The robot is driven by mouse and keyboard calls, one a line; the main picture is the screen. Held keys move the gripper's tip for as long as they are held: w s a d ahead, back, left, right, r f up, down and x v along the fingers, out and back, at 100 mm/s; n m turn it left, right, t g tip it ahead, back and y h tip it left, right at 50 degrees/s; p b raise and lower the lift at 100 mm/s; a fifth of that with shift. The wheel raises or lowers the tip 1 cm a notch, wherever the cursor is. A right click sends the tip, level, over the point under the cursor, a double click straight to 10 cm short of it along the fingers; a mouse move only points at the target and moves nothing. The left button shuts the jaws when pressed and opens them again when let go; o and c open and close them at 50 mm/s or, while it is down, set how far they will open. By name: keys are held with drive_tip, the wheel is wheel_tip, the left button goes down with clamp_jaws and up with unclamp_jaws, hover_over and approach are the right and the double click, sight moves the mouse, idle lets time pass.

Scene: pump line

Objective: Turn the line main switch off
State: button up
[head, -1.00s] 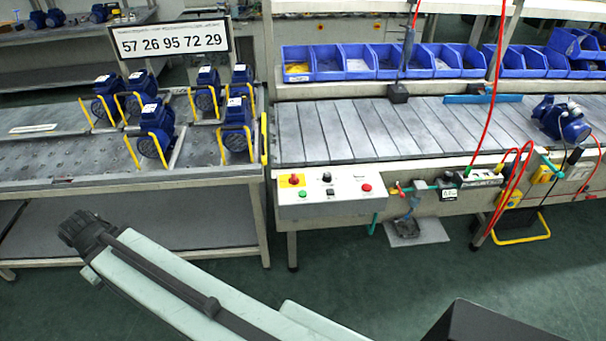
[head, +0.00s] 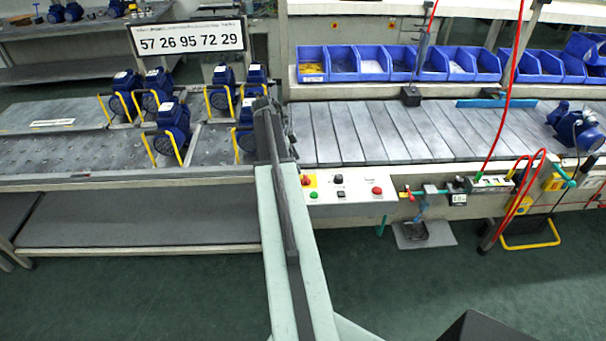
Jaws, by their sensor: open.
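A pale control panel (head: 355,203) is on the front of the conveyor line, just right of my raised arm. At its upper left is a red knob on a yellow plate (head: 308,181), which looks like the main switch. My arm covers the panel's left end and comes up close to the plate's left edge. The knob is too small to read its position. My pale green arm rises from the bottom centre to a dark joint beside the panel. No gripper fingers can be made out.
The panel also has a black knob (head: 338,179), a green button (head: 314,195) and a red button (head: 377,190). Blue pumps (head: 172,128) stand on the left bench. Red hoses (head: 515,200) hang at the right. The green floor (head: 420,285) in front is clear.

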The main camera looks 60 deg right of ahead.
sight(306, 177)
drive_tip(key=b+x, duration=0.7)
drive_tip(key=x, duration=0.1)
drive_tip(key=shift+s+d, duration=0.1)
drive_tip(key=shift+s, duration=0.1)
drive_tip(key=shift+r, duration=0.1)
